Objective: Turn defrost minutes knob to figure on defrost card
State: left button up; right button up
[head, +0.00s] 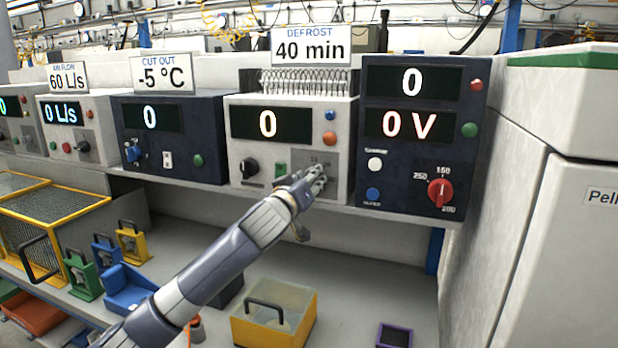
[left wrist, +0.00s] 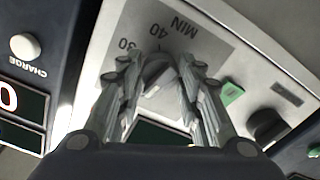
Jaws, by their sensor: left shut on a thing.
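The defrost card (head: 311,46) reads "DEFROST 40 min" and stands above the white defrost unit (head: 232,142). The unit's display (head: 271,124) reads 0. My left gripper (head: 318,178) is at the grey dial panel on the unit's lower right and covers the knob in the head view. In the left wrist view, the left gripper (left wrist: 158,72) is shut on the grey minutes knob (left wrist: 155,76), one finger on each side. The marks 30, 40 and MIN show inverted beside it. The knob's exact pointing is hard to tell. My right gripper is not in view.
The unit also has a black knob (head: 249,168), a green switch (head: 281,170), a blue button (head: 330,115) and an orange button (head: 329,138). A dark unit with a red knob (head: 440,192) stands close on the right. A yellow case (head: 298,326) sits on the bench below.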

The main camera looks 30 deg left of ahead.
pick_arm(q)
jog(key=shift+a+r+m+p, duration=0.1)
jog(key=shift+m+p, duration=7.1)
jog(key=shift+m, duration=6.5)
jog(key=o, duration=1.1)
jog(key=shift+c, duration=0.2)
jog(key=v, duration=1.2)
